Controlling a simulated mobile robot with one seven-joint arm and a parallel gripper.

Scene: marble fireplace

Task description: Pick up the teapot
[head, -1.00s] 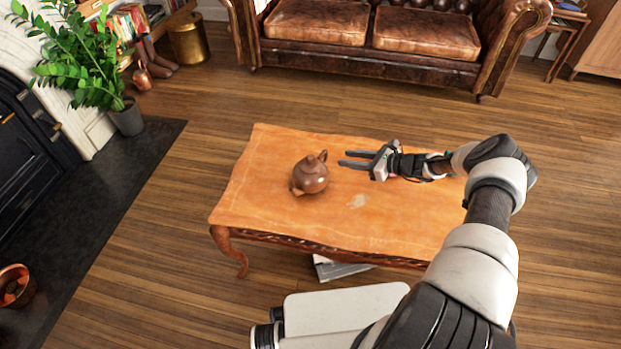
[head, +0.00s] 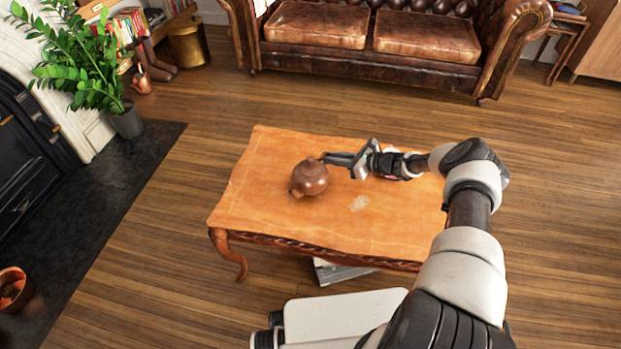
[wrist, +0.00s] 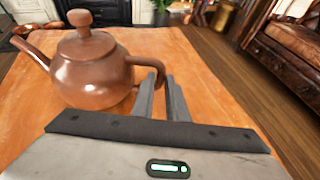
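The brown teapot (head: 310,178) has a round body and a knobbed lid. It stands upright on the orange-brown wooden table (head: 262,222). In the wrist view the teapot (wrist: 92,72) is at the left, its spout to the left and its loop handle to the right. My gripper (head: 326,157) reaches in from the right at the handle. In the wrist view the gripper's fingers (wrist: 161,78) are close together, with the handle between their tips. They look shut on the handle, though the exact contact is partly hidden. The teapot appears to rest on the table.
The rest of the tabletop is clear. A brown leather sofa (head: 372,45) stands behind the table. A potted plant (head: 125,118) and a dark hearth (head: 110,185) are at the left. A copper pot (head: 14,288) is at the lower left.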

